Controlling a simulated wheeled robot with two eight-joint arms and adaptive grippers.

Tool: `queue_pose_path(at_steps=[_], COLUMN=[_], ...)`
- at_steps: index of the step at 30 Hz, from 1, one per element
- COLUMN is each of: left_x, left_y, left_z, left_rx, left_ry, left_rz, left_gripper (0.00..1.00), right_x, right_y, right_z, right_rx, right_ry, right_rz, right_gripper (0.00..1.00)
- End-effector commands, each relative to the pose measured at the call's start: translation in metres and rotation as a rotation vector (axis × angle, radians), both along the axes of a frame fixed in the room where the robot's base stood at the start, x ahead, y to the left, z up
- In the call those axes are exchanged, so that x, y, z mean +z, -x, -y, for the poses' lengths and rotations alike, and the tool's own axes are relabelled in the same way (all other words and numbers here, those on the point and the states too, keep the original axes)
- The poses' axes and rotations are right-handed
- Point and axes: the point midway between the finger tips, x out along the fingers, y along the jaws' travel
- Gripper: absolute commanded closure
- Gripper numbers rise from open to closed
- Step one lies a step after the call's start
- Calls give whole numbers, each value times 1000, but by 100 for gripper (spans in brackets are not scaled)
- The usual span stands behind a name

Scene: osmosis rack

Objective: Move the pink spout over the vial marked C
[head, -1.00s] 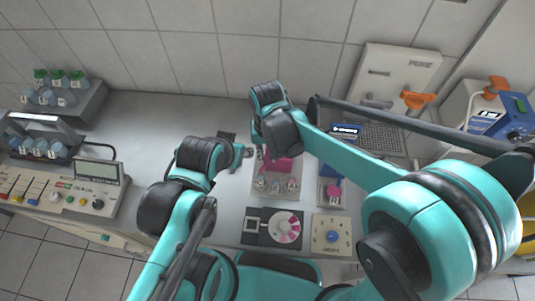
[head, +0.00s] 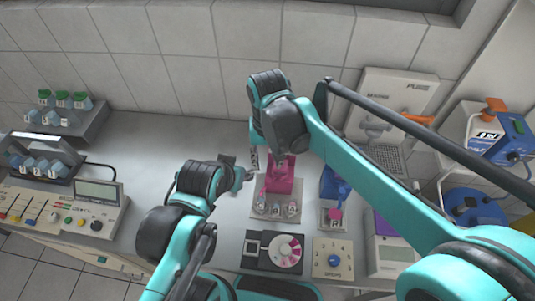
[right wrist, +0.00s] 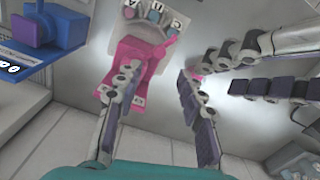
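A pink stand (head: 281,178) with a spout is on the bench in the head view. In the right wrist view the pink stand (right wrist: 135,58) appears upside down, and its thin pink spout (right wrist: 168,34) reaches close to the vial marked C (right wrist: 175,20). I cannot tell whether it is exactly above it. The vials (head: 276,209) stand in a row in front of the stand. My right gripper (right wrist: 160,75) is open, its fingers apart near the stand's body. My left gripper (right wrist: 215,70) is beside the stand, fingers apart; it also shows in the head view (head: 248,174).
A blue device (head: 335,185) stands right of the pink stand. A pink-and-white dial (head: 287,251) and a box with a blue knob (head: 333,259) are in front. A rack of green-capped vials (head: 62,118) is far left.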

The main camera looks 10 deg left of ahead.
Motion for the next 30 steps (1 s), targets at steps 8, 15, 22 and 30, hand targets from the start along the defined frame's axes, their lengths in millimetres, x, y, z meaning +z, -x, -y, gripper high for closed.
queue_pose_path(at_steps=[8,15,22,30], left_x=[0,0,0,-9], left_y=[0,0,0,0], left_z=[0,0,0,0], left_rx=[0,0,0,0], left_ry=[0,0,0,0], left_rz=[0,0,0,0], left_gripper=[60,60,60,60], right_x=[27,28,28,24], right_y=[0,0,0,-5], right_z=[0,0,0,47], right_rx=[0,0,0,-51], right_ry=[0,0,0,-42], right_rz=[0,0,0,64], right_gripper=[61,61,61,61])
